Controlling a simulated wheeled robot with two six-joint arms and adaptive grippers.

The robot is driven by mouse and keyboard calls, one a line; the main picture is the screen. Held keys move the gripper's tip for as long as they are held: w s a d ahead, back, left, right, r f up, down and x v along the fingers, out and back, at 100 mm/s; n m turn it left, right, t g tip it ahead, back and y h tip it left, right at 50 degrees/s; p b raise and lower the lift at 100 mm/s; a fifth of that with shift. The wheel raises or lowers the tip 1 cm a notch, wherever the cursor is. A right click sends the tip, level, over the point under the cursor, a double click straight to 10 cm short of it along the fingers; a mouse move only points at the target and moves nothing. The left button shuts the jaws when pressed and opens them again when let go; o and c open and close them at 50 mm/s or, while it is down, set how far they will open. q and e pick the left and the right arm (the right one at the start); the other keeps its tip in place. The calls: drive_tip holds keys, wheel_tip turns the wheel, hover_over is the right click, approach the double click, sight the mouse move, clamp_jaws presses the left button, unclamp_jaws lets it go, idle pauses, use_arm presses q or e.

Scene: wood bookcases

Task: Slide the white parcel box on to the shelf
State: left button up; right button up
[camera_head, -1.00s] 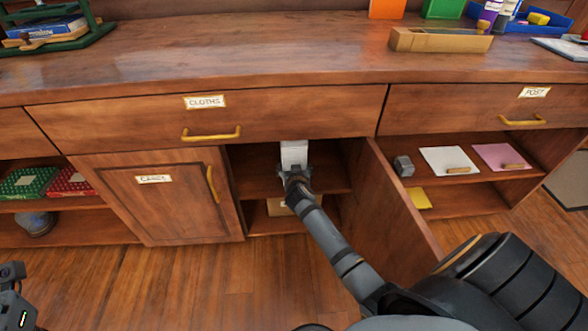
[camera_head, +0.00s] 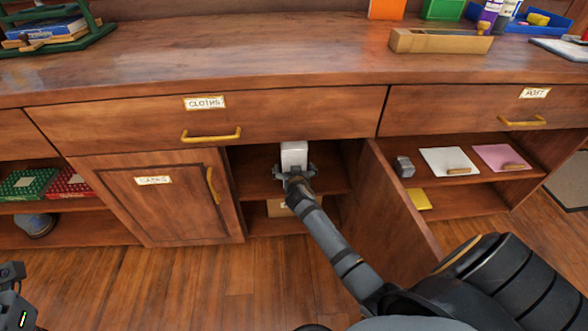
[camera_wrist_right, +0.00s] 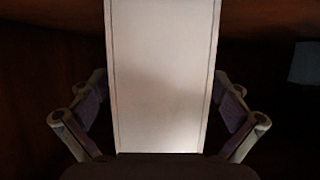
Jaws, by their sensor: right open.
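The white parcel box (camera_head: 294,156) is inside the open cupboard bay, at the level of its middle shelf (camera_head: 258,184). In the right wrist view the white box (camera_wrist_right: 162,80) fills the middle between the fingers. My right gripper (camera_head: 294,174) reaches into the bay at the near end of the box. Its fingers (camera_wrist_right: 160,120) are spread open, one on each side of the box, with dark gaps visible beside it. The box's far end and underside are hidden. My left gripper (camera_head: 12,285) shows only in part at the lower left edge; its jaws are unclear.
An open door (camera_head: 400,200) stands right of the bay, close to my right arm. A shut cupboard door (camera_head: 155,195) is on the left. The CLOTHS drawer (camera_head: 205,118) sits right above the bay. A brown box (camera_head: 280,207) is on the lower shelf.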

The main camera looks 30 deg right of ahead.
drive_tip(key=v, duration=1.2)
drive_tip(key=shift+f, duration=0.15)
